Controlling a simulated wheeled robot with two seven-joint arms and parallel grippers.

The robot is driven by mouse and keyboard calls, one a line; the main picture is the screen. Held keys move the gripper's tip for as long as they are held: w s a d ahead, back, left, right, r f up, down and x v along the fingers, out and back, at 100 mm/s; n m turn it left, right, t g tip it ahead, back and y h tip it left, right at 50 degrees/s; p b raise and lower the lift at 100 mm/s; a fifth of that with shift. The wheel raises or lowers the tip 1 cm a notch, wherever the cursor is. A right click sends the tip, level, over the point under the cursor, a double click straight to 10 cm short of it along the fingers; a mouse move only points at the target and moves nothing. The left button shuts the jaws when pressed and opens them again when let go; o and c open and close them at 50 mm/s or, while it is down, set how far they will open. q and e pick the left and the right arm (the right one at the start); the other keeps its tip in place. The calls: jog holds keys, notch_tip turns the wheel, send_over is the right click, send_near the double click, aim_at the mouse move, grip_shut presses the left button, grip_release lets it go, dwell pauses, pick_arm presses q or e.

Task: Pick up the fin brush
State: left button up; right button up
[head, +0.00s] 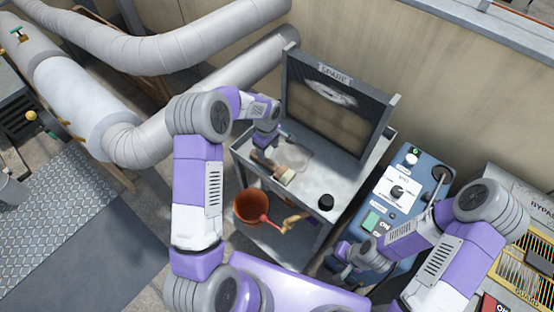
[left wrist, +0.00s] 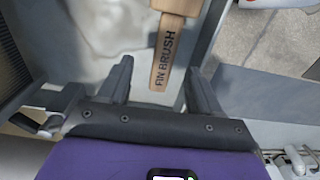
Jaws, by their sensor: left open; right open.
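The fin brush (head: 286,176) lies on the top of a grey cart, with pale bristles and a wooden handle. In the left wrist view its handle (left wrist: 161,62), lettered "FIN BRUSH", points down toward my left gripper (left wrist: 160,72). The fingers are open, one on each side of the handle's end, with gaps on both sides; I cannot tell the height between them. In the head view the left gripper (head: 265,147) is at the brush's handle end, partly hidden by its own wrist. My right gripper (head: 345,252) is open beside the blue control box, away from the brush.
A framed panel marked "SPARE" (head: 335,105) stands at the back of the cart (head: 313,178). A small black round object (head: 326,202) sits near its right front. A red-brown bucket (head: 250,206) is below the front edge. A blue control box (head: 405,195) stands to the right.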

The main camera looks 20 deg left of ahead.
aim_at(270, 165)
pick_arm(q)
jog(key=shift+s+a+f, duration=0.1)
jog(key=shift+s+f, duration=0.3)
jog(key=shift+f, duration=0.4)
jog(key=f, duration=0.1)
jog(key=f+b, duration=0.1)
jog(key=f, duration=0.1)
jog(key=f+b, duration=0.1)
jog(key=f, duration=0.1)
jog(key=shift+a, duration=0.25)
jog(key=shift+r, duration=0.15)
jog(key=c, duration=1.1)
pick_arm(e)
jog(key=shift+s+f, duration=0.2)
jog(key=shift+f, duration=0.3)
jog(key=shift+s+f, duration=0.15)
jog(key=shift+f, duration=0.35)
